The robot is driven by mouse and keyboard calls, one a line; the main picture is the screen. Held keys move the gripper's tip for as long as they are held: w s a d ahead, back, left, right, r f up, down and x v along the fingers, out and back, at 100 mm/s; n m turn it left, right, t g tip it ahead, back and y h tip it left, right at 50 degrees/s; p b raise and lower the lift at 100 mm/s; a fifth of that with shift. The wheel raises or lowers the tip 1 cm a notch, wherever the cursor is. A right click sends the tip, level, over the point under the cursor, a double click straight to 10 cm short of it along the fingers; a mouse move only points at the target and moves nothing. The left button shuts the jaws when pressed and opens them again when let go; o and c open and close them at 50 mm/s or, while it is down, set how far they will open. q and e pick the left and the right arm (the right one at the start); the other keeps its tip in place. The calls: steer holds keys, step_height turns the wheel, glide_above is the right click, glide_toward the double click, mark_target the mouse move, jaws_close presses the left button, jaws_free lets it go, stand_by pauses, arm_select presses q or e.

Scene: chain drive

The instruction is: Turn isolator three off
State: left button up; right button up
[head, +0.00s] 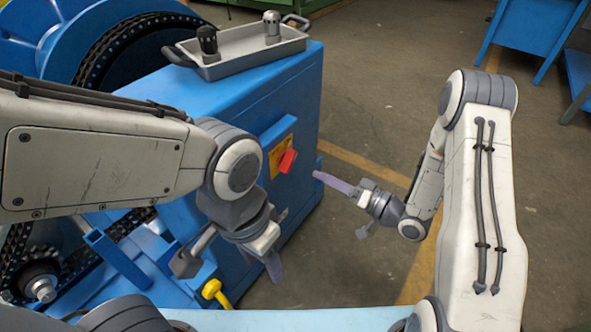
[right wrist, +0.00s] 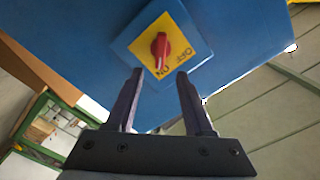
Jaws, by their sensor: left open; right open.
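The isolator is a red rotary knob (head: 287,160) on a yellow plate (head: 273,158) on the blue housing's side. In the right wrist view the red knob (right wrist: 160,48) sits on its yellow plate (right wrist: 178,30), with one end toward the ON mark; OFF is printed to the right. No number is readable. My right gripper (head: 331,182) is open and empty, apart from the knob and pointing at it; its two fingers (right wrist: 158,95) stand below the knob in the wrist view. My left gripper (head: 273,263) is open and empty, low beside the housing.
A grey tray (head: 235,62) with a dark fitting (head: 207,40) and a grey fitting (head: 271,25) stands on the blue housing (head: 285,85). Chains and sprockets lie at left. A yellow-ended handle (head: 213,291) is near my left gripper. Floor between housing and right arm is clear.

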mark_target(293, 161)
steer(key=b+x, duration=0.1)
steer(key=x, duration=0.8)
steer(key=shift+w+a, duration=0.15)
steer(key=shift+a, duration=0.15)
jaws_close()
